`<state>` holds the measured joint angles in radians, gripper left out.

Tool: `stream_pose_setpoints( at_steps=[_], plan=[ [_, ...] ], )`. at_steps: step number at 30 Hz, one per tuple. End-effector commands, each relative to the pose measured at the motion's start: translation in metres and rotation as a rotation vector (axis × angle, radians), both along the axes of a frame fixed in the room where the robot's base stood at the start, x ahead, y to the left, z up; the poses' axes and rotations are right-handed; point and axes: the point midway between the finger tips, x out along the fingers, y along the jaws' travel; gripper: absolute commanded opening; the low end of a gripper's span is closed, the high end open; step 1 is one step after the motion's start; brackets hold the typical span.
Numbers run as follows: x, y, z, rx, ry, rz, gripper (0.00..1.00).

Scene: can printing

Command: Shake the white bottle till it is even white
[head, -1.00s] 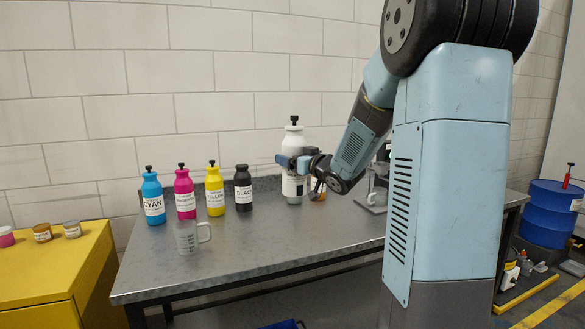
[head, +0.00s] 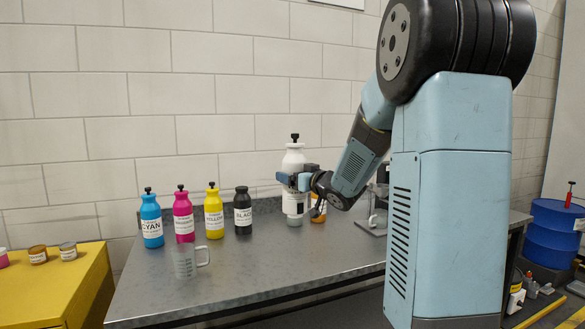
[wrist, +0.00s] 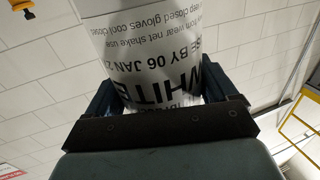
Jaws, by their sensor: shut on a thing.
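The white bottle (head: 293,160) stands upright at the back of the metal bench in the head view, with a black cap on top. Its lowest part looks greyer than its upper body. My gripper (head: 295,181) is shut around its middle, from the right side. In the wrist view the bottle (wrist: 150,50) fills the space between the jaws (wrist: 163,103), and its label reads WHITE. I cannot tell whether its base touches the bench. The fill inside is not clearly visible.
Cyan (head: 151,218), magenta (head: 183,215), yellow (head: 213,212) and black (head: 243,212) bottles stand left on the bench (head: 235,270). A clear measuring jug (head: 186,263) stands before them. An orange item (head: 318,212) is right behind my gripper. A yellow cabinet (head: 50,290) is at left.

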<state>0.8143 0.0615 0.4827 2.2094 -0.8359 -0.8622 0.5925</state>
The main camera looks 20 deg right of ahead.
Motion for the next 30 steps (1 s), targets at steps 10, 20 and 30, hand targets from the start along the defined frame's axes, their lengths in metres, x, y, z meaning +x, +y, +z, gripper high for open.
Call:
stream_pose_setpoints(
  at_steps=[10, 20, 30],
  plan=[
    [0.0, 0.001, 0.002, -0.002, -0.009, 0.002, 0.17],
    [0.0, 0.001, 0.008, 0.003, -0.003, 0.003, 0.17],
    [0.0, 0.002, 0.005, -0.007, -0.013, 0.003, 0.17]
  ],
)
